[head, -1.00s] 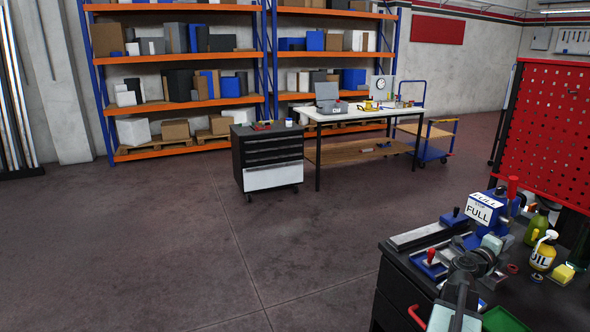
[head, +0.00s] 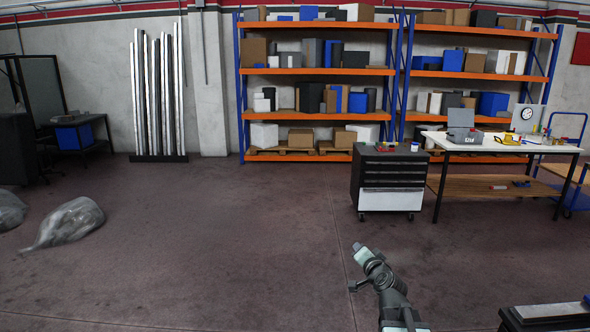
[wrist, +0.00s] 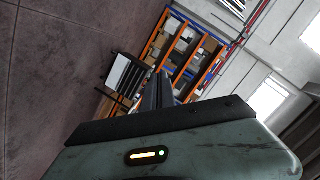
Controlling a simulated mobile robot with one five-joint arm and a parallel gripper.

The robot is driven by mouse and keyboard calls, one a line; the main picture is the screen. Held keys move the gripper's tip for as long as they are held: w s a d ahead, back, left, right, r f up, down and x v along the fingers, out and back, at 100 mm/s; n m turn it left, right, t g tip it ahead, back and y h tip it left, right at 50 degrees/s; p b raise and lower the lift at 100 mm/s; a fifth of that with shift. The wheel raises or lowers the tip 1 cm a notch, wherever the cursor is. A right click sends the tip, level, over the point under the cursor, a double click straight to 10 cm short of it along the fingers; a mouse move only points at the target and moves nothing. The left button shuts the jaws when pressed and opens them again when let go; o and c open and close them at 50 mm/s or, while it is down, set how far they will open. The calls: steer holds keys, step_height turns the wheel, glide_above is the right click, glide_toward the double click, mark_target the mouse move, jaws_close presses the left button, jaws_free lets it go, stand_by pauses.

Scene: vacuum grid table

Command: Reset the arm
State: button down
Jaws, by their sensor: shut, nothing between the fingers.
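My gripper (wrist: 158,76) shows in the wrist view as dark fingers pressed together, shut and empty, pointing out over the room. In the head view my arm (head: 382,283) rises from the bottom edge, right of the middle, over open floor. Its finger ends are too small there to make out. Nothing is held, and nothing touches the gripper.
A black drawer cabinet (head: 391,177) stands ahead, beside a white-topped table (head: 500,143). Orange and blue shelving (head: 315,71) lines the back wall. A workbench corner (head: 548,318) shows at bottom right. Plastic bags (head: 66,222) lie left. The middle floor is clear.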

steer(key=s+a+f+n+g+y, duration=0.1)
steer(key=s+a+f+n+g, duration=0.25)
steer(key=a, duration=0.25)
steer(key=s+a+f+n+g+y, duration=0.1)
steer(key=s+a+f+n+g, duration=0.1)
steer(key=a+f, duration=0.3)
steer(key=s+d+f+n+g+h, duration=0.1)
steer(key=s+f+g, duration=0.3)
steer(key=s, duration=0.5)
steer(key=s+d+f+n+g+h, duration=0.2)
steer(key=s+g, duration=0.4)
steer(key=s, duration=0.4)
step_height(320, 180, down, 3)
steer(key=shift+d+r+p, duration=0.15)
steer(key=shift+d+p, duration=0.25)
steer(key=shift+d, duration=0.4)
